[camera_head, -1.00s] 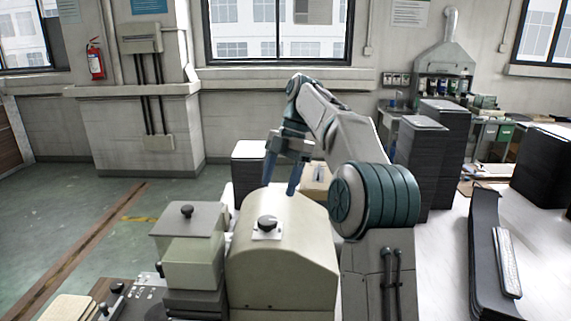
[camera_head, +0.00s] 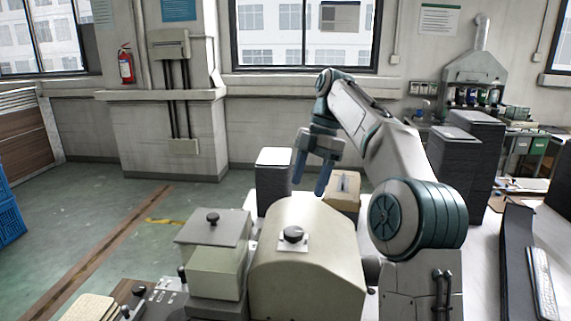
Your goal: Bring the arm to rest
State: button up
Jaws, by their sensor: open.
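My gripper (camera_head: 309,180) hangs from the end of my raised, bent arm in the middle of the view. Its two blue-grey fingers point down and stand apart, with nothing seen between them. In the picture the fingertips lie just above the rounded cream housing (camera_head: 310,262) with a black knob. I cannot tell the exact gap between them in depth.
A black stack with a white top (camera_head: 272,185) and a cardboard box (camera_head: 343,190) stand behind the gripper. Taller black stacks (camera_head: 470,160) stand to the right. A lidded grey-cream box (camera_head: 215,255) is at the left. Green floor (camera_head: 120,235) lies open further left.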

jog(key=s+d+f+m+t+h+b, duration=0.1)
jog(key=s+f+m+t+b, duration=0.2)
jog(key=s+f+m, duration=0.8)
jog(key=s+d+f+m+t+h+b, duration=0.2)
jog(key=s+f+m, duration=0.9)
jog(key=s, duration=0.7)
jog(key=shift+f+m+t+b, duration=0.25)
jog(key=shift+m+t+b, duration=0.25)
jog(key=shift+m, duration=0.4)
jog(key=shift+d, duration=0.1)
